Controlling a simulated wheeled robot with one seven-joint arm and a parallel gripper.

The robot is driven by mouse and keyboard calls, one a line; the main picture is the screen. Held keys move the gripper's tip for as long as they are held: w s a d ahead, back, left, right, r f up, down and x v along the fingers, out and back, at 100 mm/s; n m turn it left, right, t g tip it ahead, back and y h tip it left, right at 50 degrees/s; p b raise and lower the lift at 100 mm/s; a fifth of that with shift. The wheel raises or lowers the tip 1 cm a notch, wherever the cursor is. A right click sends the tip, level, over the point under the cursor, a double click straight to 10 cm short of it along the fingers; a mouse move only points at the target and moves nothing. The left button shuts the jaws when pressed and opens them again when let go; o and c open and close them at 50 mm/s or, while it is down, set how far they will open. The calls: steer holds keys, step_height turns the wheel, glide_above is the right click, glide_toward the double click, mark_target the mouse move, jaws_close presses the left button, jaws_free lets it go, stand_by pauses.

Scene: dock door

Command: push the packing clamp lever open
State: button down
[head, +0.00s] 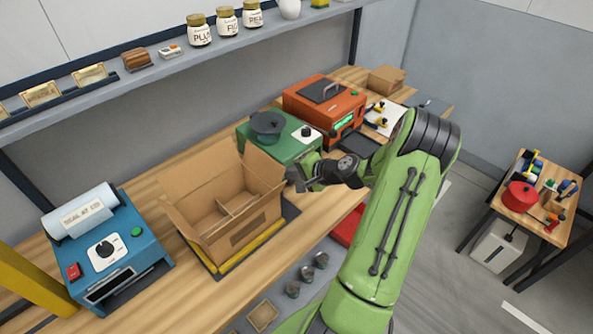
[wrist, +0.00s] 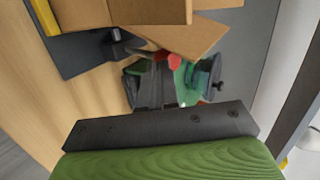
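My gripper (head: 297,178) is at the right side of the open cardboard box (head: 228,218), in front of the green machine (head: 285,140). In the wrist view its dark fingers (wrist: 154,84) appear close together, with nothing seen held between them. A small red tip (wrist: 174,61), possibly the clamp lever's end, shows just beyond the fingers. A black block (wrist: 116,46) stands on the dark plate beside the box. The clamp lever itself cannot be made out clearly; my gripper and arm cover that area in the head view. Whether the fingers touch it cannot be told.
A blue sealing machine (head: 107,250) stands left of the box, and an orange machine (head: 322,103) stands behind the green one. A red tray (head: 347,226) lies under my arm. Jars (head: 228,22) line the shelf above. Bare bench lies between the blue machine and the box.

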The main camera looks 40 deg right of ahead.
steer(key=w+r+g+p, duration=0.2)
steer(key=w+p, duration=0.1)
steer(key=shift+w+r, duration=0.15)
steer(key=shift+w, duration=0.1)
steer(key=w+b, duration=0.1)
steer(key=w, duration=0.7)
steer(key=shift+w+a+f+b, duration=0.15)
steer(key=shift+a+f+b, duration=0.05)
steer(key=shift+b, duration=0.15)
steer(key=shift+w+r, duration=0.1)
